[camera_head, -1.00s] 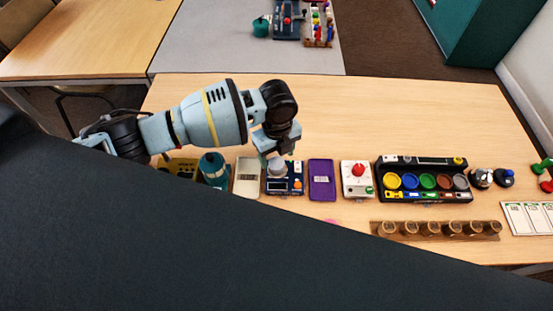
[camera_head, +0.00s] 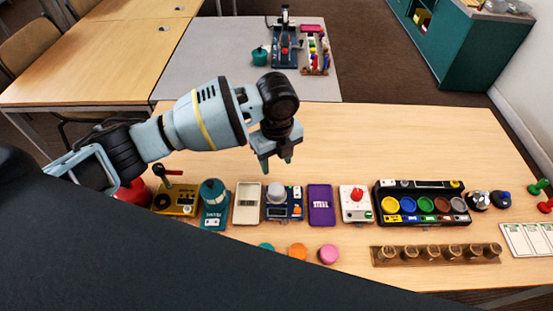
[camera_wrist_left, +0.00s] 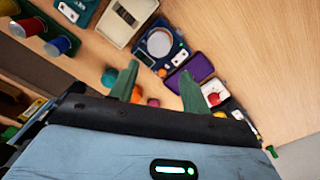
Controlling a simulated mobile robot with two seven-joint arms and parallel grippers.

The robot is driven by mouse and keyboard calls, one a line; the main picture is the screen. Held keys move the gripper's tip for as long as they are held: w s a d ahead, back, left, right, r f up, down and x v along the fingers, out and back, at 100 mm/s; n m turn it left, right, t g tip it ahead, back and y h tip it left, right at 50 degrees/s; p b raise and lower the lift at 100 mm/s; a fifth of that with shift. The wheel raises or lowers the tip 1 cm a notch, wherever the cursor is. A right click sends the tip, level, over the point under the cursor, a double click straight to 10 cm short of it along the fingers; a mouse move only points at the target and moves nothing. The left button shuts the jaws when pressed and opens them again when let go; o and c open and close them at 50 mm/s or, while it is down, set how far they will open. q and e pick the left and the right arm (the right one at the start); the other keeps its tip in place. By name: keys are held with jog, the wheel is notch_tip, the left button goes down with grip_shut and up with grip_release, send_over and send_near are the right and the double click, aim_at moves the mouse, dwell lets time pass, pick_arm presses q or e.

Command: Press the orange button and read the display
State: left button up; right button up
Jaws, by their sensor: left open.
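A dark blue device (camera_head: 284,213) with a grey round top (camera_head: 276,193) stands in the row on the wooden table. A small orange button (camera_head: 297,211) sits at its right side, and a small dark display is at its front left; I cannot read it. In the left wrist view the same device (camera_wrist_left: 160,43) shows a pale round top, and its orange button (camera_wrist_left: 162,73) appears between the fingertips. My left gripper (camera_head: 276,165) is open and empty, above and behind the device, apart from it. It also shows in the left wrist view (camera_wrist_left: 159,74). My right gripper is not in view.
A cream device (camera_head: 247,203) stands left of the blue one and a purple one (camera_head: 320,205) right of it. A white box with a red knob (camera_head: 357,194) is farther right. Teal, orange and pink discs (camera_head: 328,254) lie in front. The table behind is clear.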

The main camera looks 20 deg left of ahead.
pick_arm(q)
grip_shut()
dwell(1.4)
